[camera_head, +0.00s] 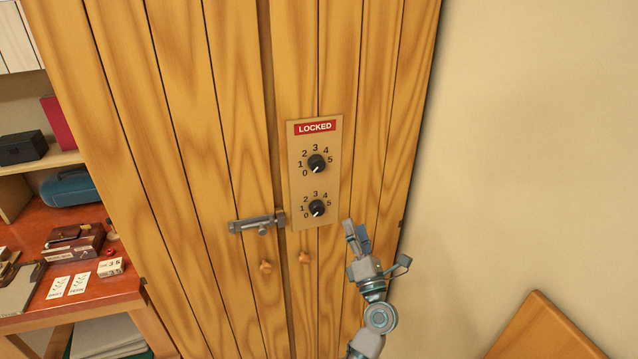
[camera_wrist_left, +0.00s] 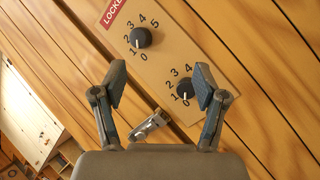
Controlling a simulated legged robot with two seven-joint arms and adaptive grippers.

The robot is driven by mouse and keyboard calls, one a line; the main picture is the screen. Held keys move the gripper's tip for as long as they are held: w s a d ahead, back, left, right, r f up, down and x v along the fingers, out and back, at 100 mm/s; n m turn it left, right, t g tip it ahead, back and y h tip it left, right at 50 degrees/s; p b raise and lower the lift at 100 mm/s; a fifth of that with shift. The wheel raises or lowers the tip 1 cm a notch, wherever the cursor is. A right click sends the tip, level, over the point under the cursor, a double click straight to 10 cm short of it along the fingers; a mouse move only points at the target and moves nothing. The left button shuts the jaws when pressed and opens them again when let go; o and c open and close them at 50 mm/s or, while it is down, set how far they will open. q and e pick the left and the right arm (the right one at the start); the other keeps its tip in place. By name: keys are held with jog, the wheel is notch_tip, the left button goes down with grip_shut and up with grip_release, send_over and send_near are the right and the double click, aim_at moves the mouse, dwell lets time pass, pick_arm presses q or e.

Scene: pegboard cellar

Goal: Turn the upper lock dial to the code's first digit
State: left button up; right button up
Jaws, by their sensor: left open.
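The lock panel (camera_head: 300,180) on the wooden cabinet's right door has a red LOCKED label (camera_head: 315,127). The lower dial (camera_head: 317,208) is similar, also near 0. Both the upper dial (camera_wrist_left: 141,38) and lower dial (camera_wrist_left: 186,90) show in the left wrist view. My left gripper (camera_head: 355,234) is open and empty, to the lower right of the lower dial in the head view. Its fingers (camera_wrist_left: 160,74) stand apart before the panel. My right gripper is out of view.
A metal latch (camera_head: 257,223) crosses the door seam beside the panel, above two round wooden knobs (camera_head: 265,267). A wooden board (camera_head: 543,335) is at lower right.

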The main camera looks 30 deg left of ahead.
pick_arm(q)
notch_tip(320, 180, up, 6)
jog(key=s+a+n+g, duration=0.3)
jog(key=n+g, duration=0.1)
jog(key=n, duration=0.3)
jog(key=n+h, duration=0.3)
jog(key=n, duration=0.1)
send_near(319, 167)
jog(key=x, duration=0.9)
jog(key=shift+w+a+r, duration=0.1)
jog(key=shift+w+a, duration=0.15)
jog(key=shift+a, duration=0.05)
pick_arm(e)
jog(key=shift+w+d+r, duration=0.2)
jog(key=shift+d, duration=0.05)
pick_arm(q)
jog(key=shift+a, duration=0.1)
jog(key=shift+c, duration=0.2)
jog(key=c, duration=1.1)
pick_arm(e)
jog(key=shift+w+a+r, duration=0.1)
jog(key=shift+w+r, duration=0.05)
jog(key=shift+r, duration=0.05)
